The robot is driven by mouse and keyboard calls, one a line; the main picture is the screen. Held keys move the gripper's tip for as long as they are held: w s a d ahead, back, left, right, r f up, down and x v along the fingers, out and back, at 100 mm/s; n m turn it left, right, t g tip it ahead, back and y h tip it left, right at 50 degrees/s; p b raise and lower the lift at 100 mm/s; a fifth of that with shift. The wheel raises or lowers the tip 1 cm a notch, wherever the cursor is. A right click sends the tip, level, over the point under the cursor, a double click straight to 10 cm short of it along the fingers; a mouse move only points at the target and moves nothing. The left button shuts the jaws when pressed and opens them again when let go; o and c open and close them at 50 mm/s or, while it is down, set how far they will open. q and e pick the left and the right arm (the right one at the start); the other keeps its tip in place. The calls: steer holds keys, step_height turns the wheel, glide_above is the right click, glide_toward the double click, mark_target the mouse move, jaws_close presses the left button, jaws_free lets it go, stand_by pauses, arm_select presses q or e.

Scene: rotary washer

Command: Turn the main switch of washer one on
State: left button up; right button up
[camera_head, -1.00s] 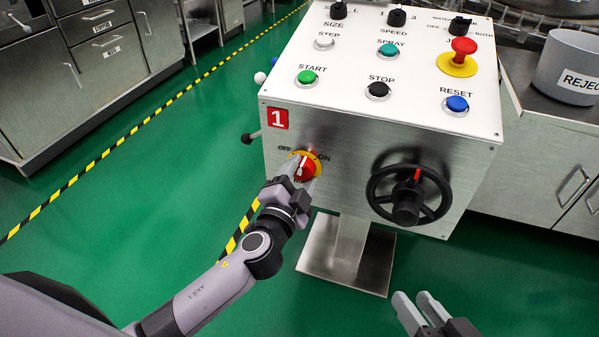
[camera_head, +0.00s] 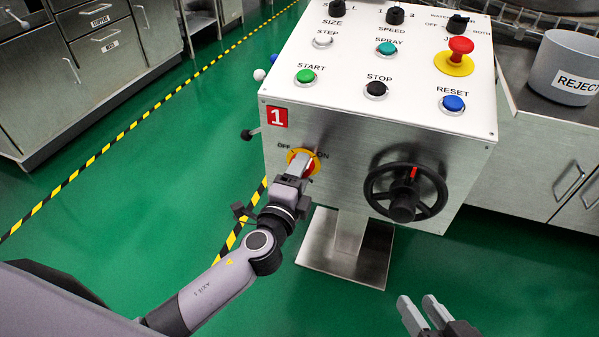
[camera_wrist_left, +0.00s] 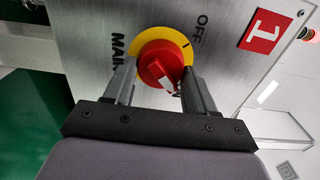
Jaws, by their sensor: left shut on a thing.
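The main switch of washer one is a red knob (camera_head: 310,169) on a yellow ring (camera_head: 315,158), low on the front of the panel marked 1. My left gripper (camera_head: 299,163) is at it, partly hiding it. In the left wrist view the fingers of my left gripper (camera_wrist_left: 158,88) are shut on the red knob (camera_wrist_left: 160,66), one on each side. Its white pointer faces lower right there, away from the OFF label (camera_wrist_left: 201,27); the ON label is out of that view. My right gripper (camera_head: 422,312) is empty and open, low in the head view.
A black handwheel (camera_head: 383,167) stands out to the right of the switch. The sloping panel top (camera_head: 340,72) carries several buttons and a red emergency stop (camera_head: 460,47). A black-tipped lever (camera_head: 247,134) sticks out at the left. Green floor is clear at left.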

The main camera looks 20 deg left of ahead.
stand_by(0.4)
arm_select(q)
steer(key=o, duration=1)
steer(key=s, duration=0.7)
steer(key=shift+s+a, duration=0.1)
